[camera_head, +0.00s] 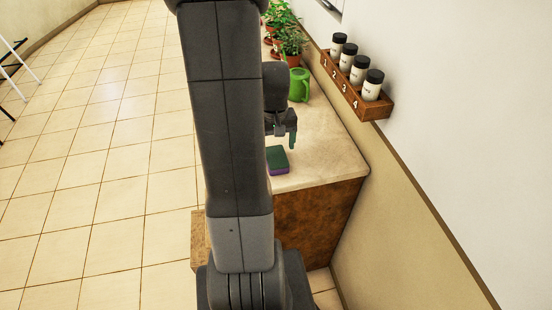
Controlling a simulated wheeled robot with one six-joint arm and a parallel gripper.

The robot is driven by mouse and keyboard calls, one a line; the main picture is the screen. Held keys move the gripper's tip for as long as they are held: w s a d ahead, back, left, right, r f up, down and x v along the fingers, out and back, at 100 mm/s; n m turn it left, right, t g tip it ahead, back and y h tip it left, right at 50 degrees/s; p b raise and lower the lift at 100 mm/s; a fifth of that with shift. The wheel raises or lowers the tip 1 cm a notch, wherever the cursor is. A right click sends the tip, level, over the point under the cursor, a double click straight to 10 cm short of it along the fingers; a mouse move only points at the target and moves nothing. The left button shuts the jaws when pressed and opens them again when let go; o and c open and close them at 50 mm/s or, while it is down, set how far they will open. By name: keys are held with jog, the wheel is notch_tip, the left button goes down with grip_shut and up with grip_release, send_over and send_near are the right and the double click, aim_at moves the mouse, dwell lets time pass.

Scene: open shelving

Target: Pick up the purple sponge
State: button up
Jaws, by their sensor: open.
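The purple sponge (279,168) lies on the beige countertop (330,160) near its front end. It has a dark green top face and a purple lower body. My arm hides part of the counter to its left. My gripper (290,140) is above the sponge and slightly beyond it in the picture, with a green-tinted finger pointing down. The gripper is open and holds nothing that I can see. The picture does not show clearly how high it is above the sponge.
A green mug (299,85) stands farther back on the counter. Potted plants (291,42) stand behind it. A wooden wall rack (358,92) numbered 1 to 4 holds jars at the right. Tiled floor (110,130) is open at the left.

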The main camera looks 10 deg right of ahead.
aim_at(276, 156)
jog(key=shift+w+d+f+p, duration=0.15)
jog(key=shift+f+p, duration=0.1)
jog(key=shift+f, duration=1.25)
jog(key=shift+d+f+p, duration=0.15)
jog(key=shift+f+p, duration=0.05)
jog(key=shift+f, duration=1.25)
jog(key=c, duration=1.1)
jog(key=shift+r, duration=0.1)
notch_tip(276, 156, up, 10)
jog(key=shift+f+b, duration=0.1)
jog(key=shift+b, duration=0.2)
